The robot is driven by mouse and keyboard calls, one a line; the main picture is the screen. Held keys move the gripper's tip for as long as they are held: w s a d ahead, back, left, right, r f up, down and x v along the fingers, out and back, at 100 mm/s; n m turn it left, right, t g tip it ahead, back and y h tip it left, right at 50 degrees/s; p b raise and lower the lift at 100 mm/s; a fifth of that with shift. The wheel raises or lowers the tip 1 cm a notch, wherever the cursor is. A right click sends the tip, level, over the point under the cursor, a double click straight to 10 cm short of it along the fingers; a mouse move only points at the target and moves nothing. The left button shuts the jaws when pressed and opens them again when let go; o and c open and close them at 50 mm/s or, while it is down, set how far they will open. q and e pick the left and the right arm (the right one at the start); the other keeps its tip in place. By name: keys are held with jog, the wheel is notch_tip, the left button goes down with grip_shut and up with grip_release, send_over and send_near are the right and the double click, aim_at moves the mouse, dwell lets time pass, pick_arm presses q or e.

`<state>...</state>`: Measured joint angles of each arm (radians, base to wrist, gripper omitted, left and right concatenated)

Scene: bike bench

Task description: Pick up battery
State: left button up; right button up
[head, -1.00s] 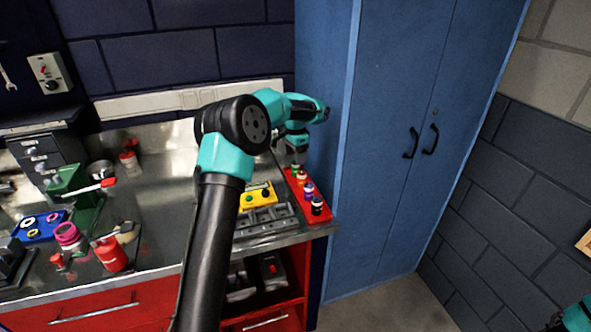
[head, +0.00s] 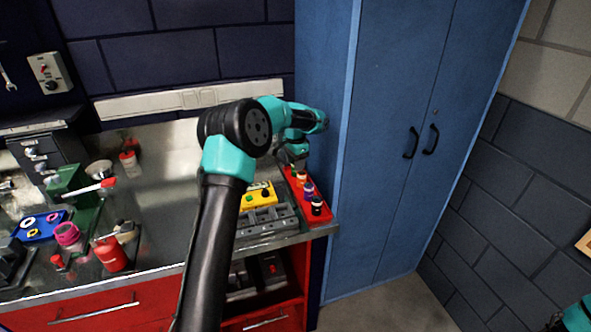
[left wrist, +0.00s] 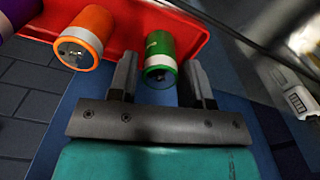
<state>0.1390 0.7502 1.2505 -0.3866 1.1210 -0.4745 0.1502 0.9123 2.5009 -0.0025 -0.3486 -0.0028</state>
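Several batteries stand in a row in a red tray (head: 327,216) at the bench's right end. An orange battery (head: 302,177), a purple battery (head: 309,191) and a black battery (head: 317,207) show in the head view. My left gripper (head: 292,163) is at the far end of the tray and partly covers it. In the left wrist view my left gripper (left wrist: 158,72) is open, with a green battery (left wrist: 160,55) between its fingers and gaps on both sides. The orange battery (left wrist: 85,38) is just left of the left finger.
A yellow device (head: 257,194) and a grey compartmented holder (head: 266,222) lie left of the tray. The tall blue cabinet (head: 385,150) stands close on the right. Bins, a red can (head: 111,254) and small parts crowd the left side of the bench.

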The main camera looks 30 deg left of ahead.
pick_arm(q)
jog(key=c, duration=0.6)
jog(key=shift+r, duration=0.15)
jog(key=shift+c, duration=0.2)
notch_tip(320, 180, up, 18)
jog(key=shift+s, duration=0.1)
dwell(0.6)
